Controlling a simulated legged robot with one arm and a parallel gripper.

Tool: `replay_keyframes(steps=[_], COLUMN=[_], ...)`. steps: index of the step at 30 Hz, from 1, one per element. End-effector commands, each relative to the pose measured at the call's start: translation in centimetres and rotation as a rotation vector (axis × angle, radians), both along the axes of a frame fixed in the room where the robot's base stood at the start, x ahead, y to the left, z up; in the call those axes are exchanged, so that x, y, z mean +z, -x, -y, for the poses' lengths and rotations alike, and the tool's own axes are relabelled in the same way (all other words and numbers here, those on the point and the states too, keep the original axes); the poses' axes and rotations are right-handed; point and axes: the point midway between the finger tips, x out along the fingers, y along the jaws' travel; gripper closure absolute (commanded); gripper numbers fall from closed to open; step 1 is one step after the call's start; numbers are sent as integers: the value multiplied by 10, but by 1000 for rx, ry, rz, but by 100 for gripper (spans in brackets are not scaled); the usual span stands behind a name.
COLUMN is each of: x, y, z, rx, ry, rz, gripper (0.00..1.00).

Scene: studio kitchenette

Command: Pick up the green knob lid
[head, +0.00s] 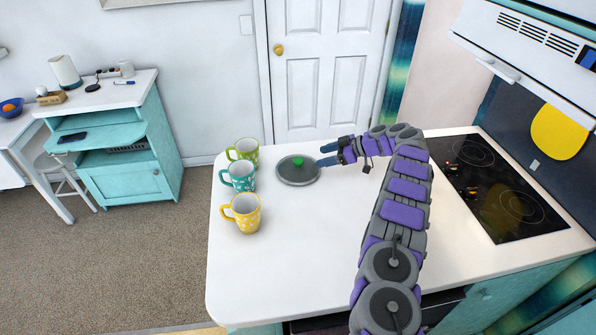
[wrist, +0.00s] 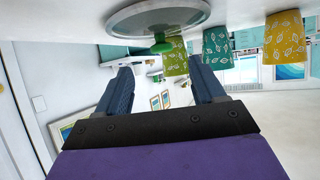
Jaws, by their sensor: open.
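The lid (head: 290,176) is a grey round disc with a green knob (head: 298,161) on top, lying flat on the white counter. My gripper (head: 327,154) is just right of the lid in the head view, its two blue fingers pointing left towards the knob. The fingers are apart with nothing between them. The wrist view is upside down: the lid (wrist: 158,14) is at the top, and its green knob (wrist: 161,46) hangs beyond and between the fingertips (wrist: 161,72). The fingers do not appear to touch the knob.
Green (head: 243,150), teal (head: 238,176) and yellow (head: 242,212) mugs stand in a row left of the lid. A black cooktop (head: 500,185) is on the right. The counter's front left (head: 270,275) is clear. A white door (head: 330,60) stands behind.

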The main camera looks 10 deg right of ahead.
Motion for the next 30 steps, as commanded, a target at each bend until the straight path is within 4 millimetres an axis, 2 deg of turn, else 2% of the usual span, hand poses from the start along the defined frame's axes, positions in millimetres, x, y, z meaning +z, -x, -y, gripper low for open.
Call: replay_keyframes(steps=[3,11,21,28,30], x=[-12,-18,-35,-35,-35], y=[-6,-13,-28,-29,-29], z=[-16,-32,-70,-72,-71], rx=[3,0,1,-1,0], ry=[-2,0,-1,-1,-1], rz=[-3,0,-2,0,0], gripper=[31,31,31,31,37])
